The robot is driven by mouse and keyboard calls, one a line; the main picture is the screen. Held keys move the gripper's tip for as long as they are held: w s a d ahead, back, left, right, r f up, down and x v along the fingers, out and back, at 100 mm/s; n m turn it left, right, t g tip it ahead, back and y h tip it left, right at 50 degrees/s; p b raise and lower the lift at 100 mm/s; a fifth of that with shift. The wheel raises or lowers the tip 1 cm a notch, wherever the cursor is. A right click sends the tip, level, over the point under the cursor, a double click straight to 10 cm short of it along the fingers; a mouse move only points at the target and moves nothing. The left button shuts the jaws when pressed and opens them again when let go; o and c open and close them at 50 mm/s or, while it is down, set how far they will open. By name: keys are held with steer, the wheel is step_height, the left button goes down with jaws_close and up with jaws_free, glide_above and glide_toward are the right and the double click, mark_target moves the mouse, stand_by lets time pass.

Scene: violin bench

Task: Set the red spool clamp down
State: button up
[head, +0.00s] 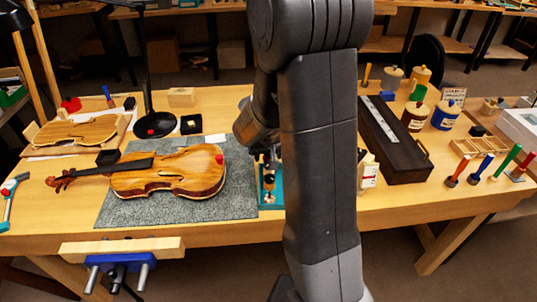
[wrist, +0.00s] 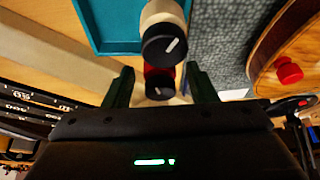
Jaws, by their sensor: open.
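In the wrist view, the red spool clamp (wrist: 157,73) shows as a red body under a black knob with a pale mark. It is between the fingers of my gripper (wrist: 159,68), which are open with a visible gap on each side. A cream spool clamp (wrist: 154,12) with a black knob is just beyond it, by the teal tray (wrist: 95,25). I cannot tell exactly what the red clamp rests on. In the head view my arm hides most of the gripper and the red clamp; the teal tray (head: 271,200) partly shows.
The violin (head: 180,176) lies on the grey mat (head: 125,213) left of my arm, with a red round piece (head: 219,159) on it. A long dark case (head: 400,150) lies to the right. A black stand (head: 153,122) rises behind the violin.

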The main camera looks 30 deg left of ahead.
steer(key=v, duration=1.2)
steer(key=shift+r+p, duration=0.2)
steer(key=shift+p, duration=0.15)
